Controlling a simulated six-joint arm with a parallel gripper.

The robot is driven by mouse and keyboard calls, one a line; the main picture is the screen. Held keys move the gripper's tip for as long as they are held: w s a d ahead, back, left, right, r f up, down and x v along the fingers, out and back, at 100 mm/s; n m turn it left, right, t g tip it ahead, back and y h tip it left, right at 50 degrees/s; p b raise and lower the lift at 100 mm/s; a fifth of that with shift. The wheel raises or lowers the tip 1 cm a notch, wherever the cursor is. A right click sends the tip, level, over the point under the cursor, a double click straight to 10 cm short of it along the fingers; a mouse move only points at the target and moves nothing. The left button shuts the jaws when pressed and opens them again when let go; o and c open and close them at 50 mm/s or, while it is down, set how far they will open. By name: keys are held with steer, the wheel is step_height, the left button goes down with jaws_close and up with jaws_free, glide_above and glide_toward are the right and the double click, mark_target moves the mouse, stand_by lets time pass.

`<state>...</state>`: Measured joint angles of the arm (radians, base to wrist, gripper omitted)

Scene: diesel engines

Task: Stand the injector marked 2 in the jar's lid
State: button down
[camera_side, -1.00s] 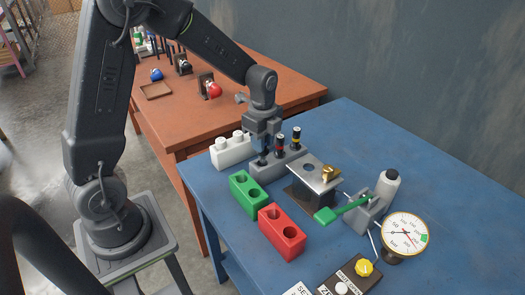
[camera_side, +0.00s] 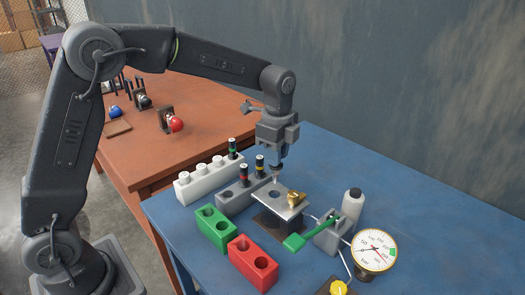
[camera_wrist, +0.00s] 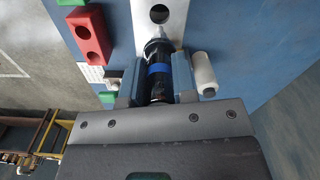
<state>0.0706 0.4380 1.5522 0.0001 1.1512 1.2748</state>
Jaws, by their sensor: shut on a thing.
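My gripper (camera_side: 277,163) is shut on a dark injector with a blue band (camera_wrist: 158,69), which hangs roughly upright with its tip down. I cannot read any number on it. In the side view the tip is just above a silver plate with a round hole (camera_side: 290,207), apparently the jar's lid, and seems apart from it. The hole also shows in the wrist view (camera_wrist: 159,14), ahead of the tip. A brass piece (camera_side: 295,199) sits on the plate. A dark body (camera_side: 268,223) is under it.
A grey rack (camera_side: 232,203) holds red-banded (camera_side: 243,174) and yellow-banded (camera_side: 260,165) injectors. A white rack (camera_side: 190,190) has a green-banded one (camera_side: 232,147). Green (camera_side: 213,232) and red (camera_side: 252,265) blocks stand in front. A green-handled pump (camera_side: 329,238), white bottle (camera_side: 352,205) and gauge (camera_side: 374,250) crowd the right.

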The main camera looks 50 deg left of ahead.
mark_target(275, 181)
steer(key=shift+f, duration=4.35)
steer(key=shift+f, duration=0.1)
steer(key=c, duration=0.8)
jaws_free()
steer(key=shift+o, duration=0.2)
steer(key=shift+o, duration=1.3)
